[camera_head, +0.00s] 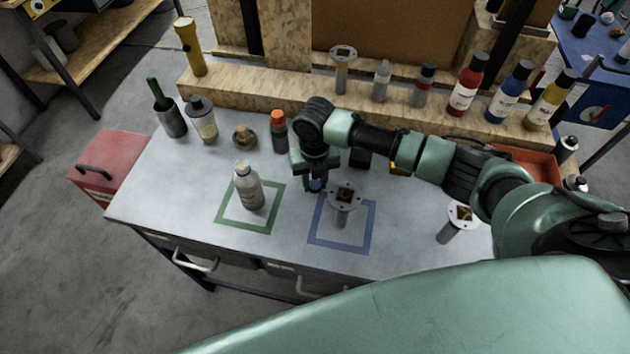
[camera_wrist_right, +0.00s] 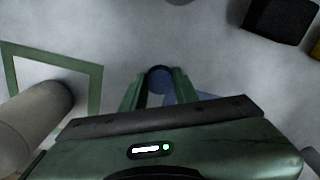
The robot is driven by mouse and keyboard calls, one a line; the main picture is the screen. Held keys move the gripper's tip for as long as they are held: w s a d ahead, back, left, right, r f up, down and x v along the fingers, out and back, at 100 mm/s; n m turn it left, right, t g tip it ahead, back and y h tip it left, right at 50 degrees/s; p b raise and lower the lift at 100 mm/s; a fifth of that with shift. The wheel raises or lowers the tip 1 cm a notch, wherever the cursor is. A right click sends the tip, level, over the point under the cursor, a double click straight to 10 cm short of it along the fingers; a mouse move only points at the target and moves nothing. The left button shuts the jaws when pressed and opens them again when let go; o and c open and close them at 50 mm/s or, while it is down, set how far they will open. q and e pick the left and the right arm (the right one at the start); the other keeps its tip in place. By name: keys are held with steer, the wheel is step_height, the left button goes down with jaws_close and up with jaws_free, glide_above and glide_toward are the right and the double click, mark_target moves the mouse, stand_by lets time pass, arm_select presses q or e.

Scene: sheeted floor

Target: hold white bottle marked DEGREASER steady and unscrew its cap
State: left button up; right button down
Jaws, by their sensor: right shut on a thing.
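A white bottle (camera_head: 250,192) stands upright inside the green square outline on the table; its label is too small to read. Its pale top (camera_head: 242,168) shows, but I cannot tell a cap from a bare neck. The bottle also shows at the left edge of the right wrist view (camera_wrist_right: 35,118). My right gripper (camera_head: 315,186) points down to the right of the bottle, apart from it, near the blue square outline. It is shut on a small round blue thing (camera_wrist_right: 160,78), which looks like a cap. My left gripper is not in view.
A flanged metal post (camera_head: 342,205) stands in the blue square (camera_head: 343,244), close to my right gripper. An orange-topped bottle (camera_head: 279,132), a brown knob (camera_head: 244,137) and a dark cup (camera_head: 171,122) stand behind. The table's front left is clear.

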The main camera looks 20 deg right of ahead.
mark_target(314, 184)
steer(key=shift+s+f, duration=0.25)
steer(key=shift+f, duration=0.2)
steer(key=c, duration=1.4)
jaws_free()
steer(key=o, duration=0.3)
steer(key=shift+s+a+f, duration=0.1)
steer(key=shift+r, duration=0.4)
steer(key=shift+w+r+b, duration=0.2)
steer(key=shift+r+b, duration=0.2)
steer(key=shift+r, duration=2.75)
steer(key=shift+w+r+b, duration=0.2)
steer(key=shift+r+b, duration=0.2)
steer(key=shift+r, duration=2.75)
